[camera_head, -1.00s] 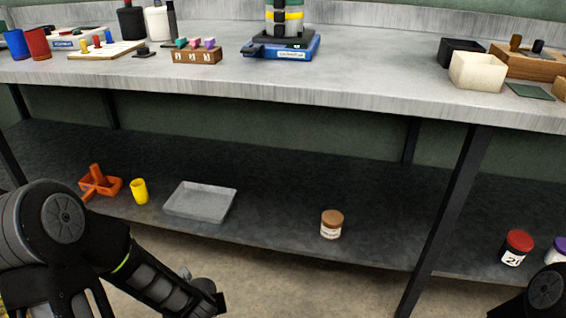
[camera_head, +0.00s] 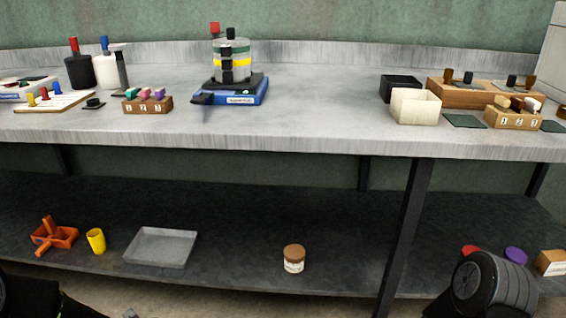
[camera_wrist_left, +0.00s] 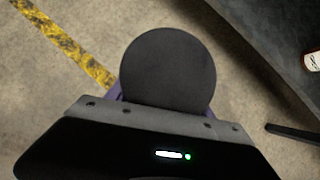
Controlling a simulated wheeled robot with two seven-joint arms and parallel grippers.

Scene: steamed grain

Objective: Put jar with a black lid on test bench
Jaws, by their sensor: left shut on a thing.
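In the left wrist view, the jar's round black lid (camera_wrist_left: 168,68) faces the camera and hides the jar's body below it. My left gripper (camera_wrist_left: 165,98) is shut on this jar, with bits of purple finger showing at the lid's two sides. The floor lies behind it. In the head view, the test bench (camera_head: 300,115) is the long grey top across the middle; only a dark part of my left arm shows at the bottom left corner. My right gripper is out of view; only a right arm link shows at the lower right.
On the bench stand a blue-based device (camera_head: 231,92) with stacked rings, a cream box (camera_head: 415,106), a black box (camera_head: 400,88) and wooden blocks. The bench's middle is clear. The lower shelf (camera_head: 240,220) holds a grey tray (camera_head: 160,247), a yellow cup (camera_head: 96,240) and a brown-lidded jar (camera_head: 294,258).

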